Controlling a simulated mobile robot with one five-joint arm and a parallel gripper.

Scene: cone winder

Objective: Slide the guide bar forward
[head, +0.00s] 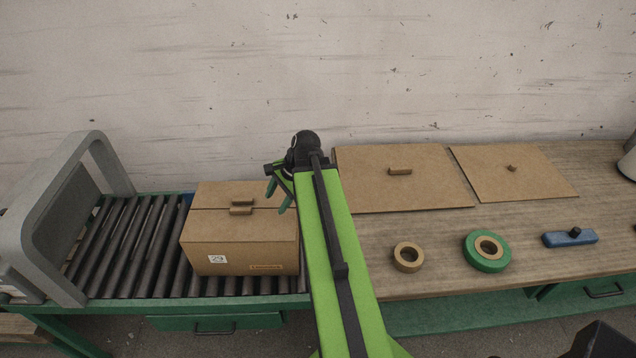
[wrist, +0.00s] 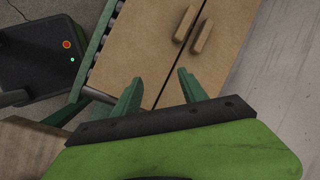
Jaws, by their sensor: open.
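I cannot pick out a guide bar for certain. A blue strip (head: 187,196) shows at the back of the roller conveyor, mostly hidden behind a closed cardboard box (head: 240,250). The box sits on the rollers (head: 120,245), with two small brown tabs on its top, one on each side of the seam. My gripper (head: 279,197) is over the box's right end, with its green fingers spread apart. In the wrist view my gripper (wrist: 160,90) is open and empty above the box top (wrist: 135,50), and the tabs (wrist: 193,30) lie ahead of the fingers.
A grey arch (head: 45,225) spans the conveyor's left end. The wooden bench (head: 445,275) on the right holds two cardboard sheets (head: 400,180), a brown tape roll (head: 408,257), a green roll (head: 487,252) and a blue tool (head: 570,238). A wall stands close behind.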

